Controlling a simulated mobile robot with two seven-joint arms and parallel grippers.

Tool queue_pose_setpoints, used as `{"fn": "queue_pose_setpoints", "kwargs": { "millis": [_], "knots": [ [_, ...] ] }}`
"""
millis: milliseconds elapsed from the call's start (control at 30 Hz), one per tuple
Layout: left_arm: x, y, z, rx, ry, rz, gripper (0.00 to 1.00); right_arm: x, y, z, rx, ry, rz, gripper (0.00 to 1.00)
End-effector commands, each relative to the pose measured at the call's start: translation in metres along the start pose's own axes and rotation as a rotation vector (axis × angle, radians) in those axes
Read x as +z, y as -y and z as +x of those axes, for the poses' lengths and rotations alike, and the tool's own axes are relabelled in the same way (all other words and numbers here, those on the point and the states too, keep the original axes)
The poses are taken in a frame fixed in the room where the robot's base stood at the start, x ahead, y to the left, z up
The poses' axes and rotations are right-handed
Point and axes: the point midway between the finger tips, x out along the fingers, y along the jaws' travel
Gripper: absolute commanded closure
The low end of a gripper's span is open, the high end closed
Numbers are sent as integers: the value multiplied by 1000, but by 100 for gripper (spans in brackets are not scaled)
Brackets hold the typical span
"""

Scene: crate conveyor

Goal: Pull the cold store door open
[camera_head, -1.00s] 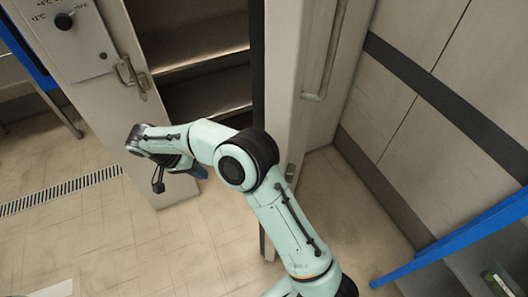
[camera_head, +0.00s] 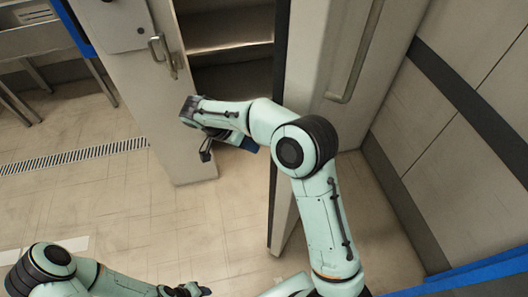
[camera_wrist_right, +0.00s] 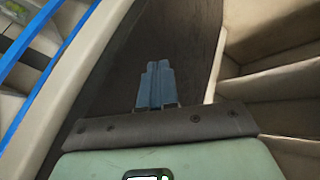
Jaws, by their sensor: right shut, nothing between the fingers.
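The cold store door (camera_head: 311,125) is the pale, thick panel with a long bar handle (camera_head: 357,55). It stands ajar, with dark shelves (camera_head: 230,75) showing in the opening to its left. My right arm crosses in front of the door and hides part of it. My right gripper (camera_head: 248,145) is at the opening, its blue fingers shut and empty. In the right wrist view the shut fingers (camera_wrist_right: 157,68) point at a dark surface, with pale shelves (camera_wrist_right: 270,85) to the right. My left gripper (camera_head: 196,289) is low at the bottom edge, its fingers too small to read.
A metal table (camera_head: 35,40) is at the far left. A wall (camera_head: 460,110) is close on the right, with a blue edge (camera_head: 475,275) below. The middle floor is clear.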

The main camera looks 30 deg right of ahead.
Motion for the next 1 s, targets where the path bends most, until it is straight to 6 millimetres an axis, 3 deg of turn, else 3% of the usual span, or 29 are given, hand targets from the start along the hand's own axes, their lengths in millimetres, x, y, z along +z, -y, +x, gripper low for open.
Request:
{"fn": "queue_pose_setpoints", "kwargs": {
  "millis": [33,333,1000],
  "knots": [
    [3,2,2,-1,3,-1,57,1,-1,12,3,1,-1,100],
    [5,4,5,-2,7,-2,57,0,-32,25,-3,0,1,100],
    [12,8,12,-5,14,-5,57,-1,-40,31,-9,-8,-13,100]
  ]
}}
